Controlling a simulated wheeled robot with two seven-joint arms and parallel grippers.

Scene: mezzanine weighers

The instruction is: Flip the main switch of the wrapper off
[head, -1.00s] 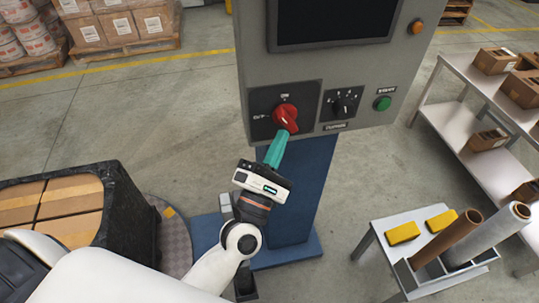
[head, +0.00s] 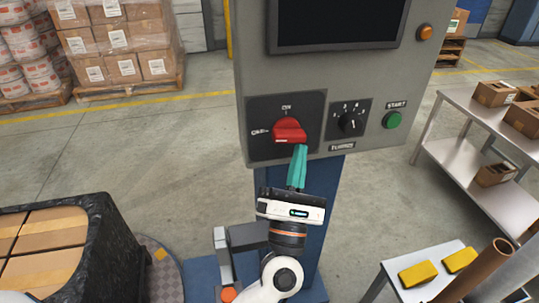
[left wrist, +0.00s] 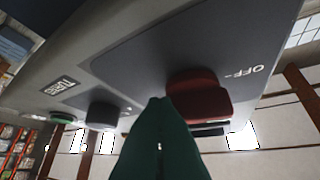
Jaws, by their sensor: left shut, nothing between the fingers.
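The wrapper's main switch is a red rotary handle (head: 289,131) on a dark plate on the grey control panel (head: 375,80). Its handle lies level, in line with the OFF mark at its left; ON is above it. My left gripper (head: 300,148), with teal fingers, is shut and empty just below the right end of the handle. In the left wrist view the shut fingertips (left wrist: 163,102) overlap the edge of the red handle (left wrist: 200,98), which points toward the OFF mark. I cannot tell whether they touch it. My right gripper is out of view.
A black selector knob (head: 350,122) and a green START button (head: 392,120) sit right of the switch. An orange lamp (head: 425,32) is above. A black-wrapped load of boxes (head: 115,245) stands at the left, a small table with yellow blocks (head: 418,274) at the right.

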